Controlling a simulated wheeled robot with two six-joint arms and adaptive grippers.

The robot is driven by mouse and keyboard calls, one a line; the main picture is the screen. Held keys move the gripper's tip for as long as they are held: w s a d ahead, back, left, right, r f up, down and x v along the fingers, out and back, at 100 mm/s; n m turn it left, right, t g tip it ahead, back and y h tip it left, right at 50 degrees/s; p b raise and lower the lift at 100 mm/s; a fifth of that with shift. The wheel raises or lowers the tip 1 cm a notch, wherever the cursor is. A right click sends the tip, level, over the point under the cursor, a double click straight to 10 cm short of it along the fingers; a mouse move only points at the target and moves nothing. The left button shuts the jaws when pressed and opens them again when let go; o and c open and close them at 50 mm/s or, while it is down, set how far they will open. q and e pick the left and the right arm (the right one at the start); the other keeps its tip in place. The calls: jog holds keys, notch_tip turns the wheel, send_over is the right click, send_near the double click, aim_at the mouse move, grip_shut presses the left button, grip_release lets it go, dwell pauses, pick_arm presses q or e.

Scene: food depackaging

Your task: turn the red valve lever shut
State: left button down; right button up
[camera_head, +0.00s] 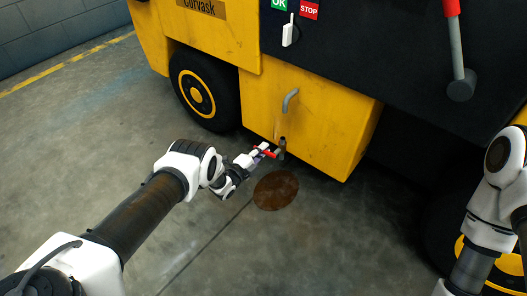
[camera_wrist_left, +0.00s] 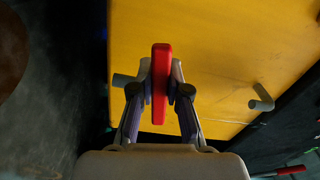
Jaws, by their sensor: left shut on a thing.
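The red valve lever (camera_head: 271,154) sits low on the yellow machine's front panel, beside a short grey pipe stub (camera_head: 282,148). My left gripper (camera_head: 264,150) reaches it from the left and is shut on it. In the left wrist view the red lever (camera_wrist_left: 160,85) stands upright in the picture between the two fingers of my left gripper (camera_wrist_left: 161,92), both pads against its sides. Part of the grey pipe (camera_wrist_left: 122,80) shows left of the fingers; the rest of the valve is hidden. My right arm shows at the right edge of the head view, but its gripper is out of view.
The yellow machine (camera_head: 330,115) has a bent grey handle (camera_head: 290,99) above the valve and a black wheel (camera_head: 204,88) at left. A larger red-gripped lever (camera_head: 456,45) is at upper right. A brown stain (camera_head: 275,190) lies on the floor. The floor in front is clear.

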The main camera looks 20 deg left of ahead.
pick_arm(q)
jog(key=shift+r+m+p, duration=0.4)
jog(key=shift+r+m, duration=0.15)
jog(key=shift+m, duration=0.55)
jog(key=c, duration=1.1)
grip_release()
jog(key=v, duration=1.2)
